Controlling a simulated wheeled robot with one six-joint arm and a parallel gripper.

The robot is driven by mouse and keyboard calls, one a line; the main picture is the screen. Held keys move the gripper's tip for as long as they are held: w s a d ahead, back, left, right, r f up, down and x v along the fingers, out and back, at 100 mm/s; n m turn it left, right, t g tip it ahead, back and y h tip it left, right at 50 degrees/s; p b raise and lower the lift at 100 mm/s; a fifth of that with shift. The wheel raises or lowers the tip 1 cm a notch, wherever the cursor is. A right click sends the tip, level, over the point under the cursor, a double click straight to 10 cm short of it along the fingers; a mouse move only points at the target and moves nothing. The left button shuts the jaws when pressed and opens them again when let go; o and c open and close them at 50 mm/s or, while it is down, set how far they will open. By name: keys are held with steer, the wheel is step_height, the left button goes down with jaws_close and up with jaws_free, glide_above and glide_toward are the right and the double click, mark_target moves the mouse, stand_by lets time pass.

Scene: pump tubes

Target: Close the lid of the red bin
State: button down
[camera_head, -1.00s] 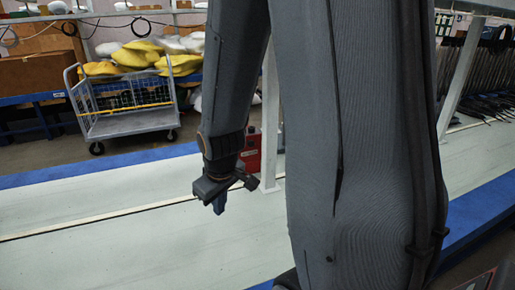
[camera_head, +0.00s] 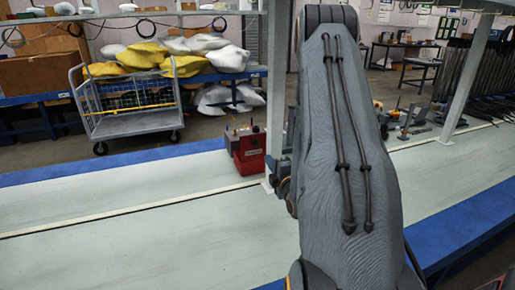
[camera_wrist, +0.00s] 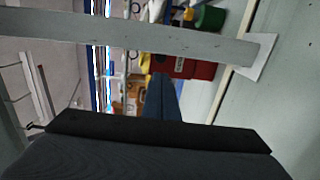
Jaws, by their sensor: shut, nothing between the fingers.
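The red bin (camera_head: 249,155) stands on the far strip of the pale worktop in the head view, just left of a white post. A small white label is on its front, and dark and yellowish items show at its top. I cannot make out its lid or whether it is open. A red surface, likely the bin, shows sideways in the wrist view (camera_wrist: 196,69), partly hidden behind the post. My gripper (camera_wrist: 161,80) is shut and empty in the wrist view, its fingertips pointing towards the post and the red surface.
The white post (camera_head: 277,85) rises from the worktop beside the bin; it crosses the wrist view (camera_wrist: 130,35) close in front of my fingers. The worktop (camera_head: 140,225) left of my arm is clear. A wheeled cart (camera_head: 130,129) stands beyond it.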

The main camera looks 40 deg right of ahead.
mark_target(255, 142)
steer(key=p+x, duration=0.2)
steer(key=x, duration=1.1)
steer(key=shift+w+d, duration=0.1)
steer(key=shift+w, duration=0.3)
steer(key=shift+r, duration=0.15)
